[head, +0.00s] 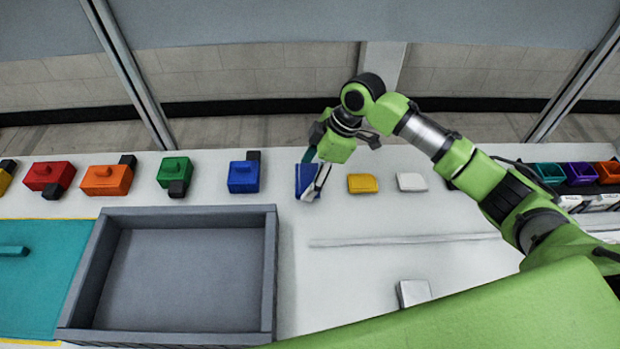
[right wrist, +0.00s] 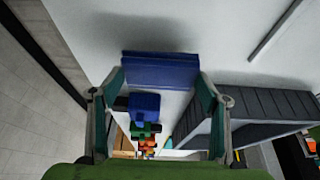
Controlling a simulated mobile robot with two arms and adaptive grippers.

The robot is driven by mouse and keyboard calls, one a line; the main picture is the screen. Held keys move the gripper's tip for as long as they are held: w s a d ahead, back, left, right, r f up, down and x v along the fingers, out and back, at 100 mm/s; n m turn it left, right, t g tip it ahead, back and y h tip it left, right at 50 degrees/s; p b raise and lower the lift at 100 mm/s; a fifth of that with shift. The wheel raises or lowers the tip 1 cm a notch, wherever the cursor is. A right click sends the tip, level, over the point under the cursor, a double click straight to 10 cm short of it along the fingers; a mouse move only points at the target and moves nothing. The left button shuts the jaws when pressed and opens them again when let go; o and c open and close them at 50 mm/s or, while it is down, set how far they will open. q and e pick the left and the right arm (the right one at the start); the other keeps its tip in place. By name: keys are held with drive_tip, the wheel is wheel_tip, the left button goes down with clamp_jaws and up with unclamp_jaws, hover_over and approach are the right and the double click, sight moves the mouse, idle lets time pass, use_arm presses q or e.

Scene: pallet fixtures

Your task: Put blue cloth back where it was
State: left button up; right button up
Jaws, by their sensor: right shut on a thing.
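The blue cloth (head: 304,178) is a folded dark-blue piece at the back of the white table, between a blue block and a yellow cloth. My right gripper (head: 313,163) reaches down to it from above and is shut on it. In the right wrist view, the blue cloth (right wrist: 160,70) spans the space between the two teal fingertips of this gripper (right wrist: 160,86). In the head view the fingers partly cover the cloth, and I cannot tell whether it touches the table. My left gripper is not in view.
A yellow cloth (head: 362,183) and a white cloth (head: 411,182) lie to the right. A blue block (head: 243,177), green block (head: 174,171) and others stand to the left. A large grey tray (head: 269,270) stands in front. Coloured bins (head: 581,173) stand at far right.

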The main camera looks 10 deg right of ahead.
sight(312, 178)
wheel_tip(312, 178, down, 2)
drive_tip(key=shift+s+f+p, duration=0.1)
drive_tip(key=shift+f+p, duration=0.1)
drive_tip(key=shift+p, duration=0.25)
drive_tip(key=shift+f, duration=0.25)
drive_tip(key=o, duration=1.1)
drive_tip(key=shift+c, duration=0.2)
drive_tip(key=w+b+v, duration=0.1)
drive_tip(key=v, duration=1.1)
drive_tip(key=shift+s+b, duration=0.4)
drive_tip(key=shift+s, duration=0.05)
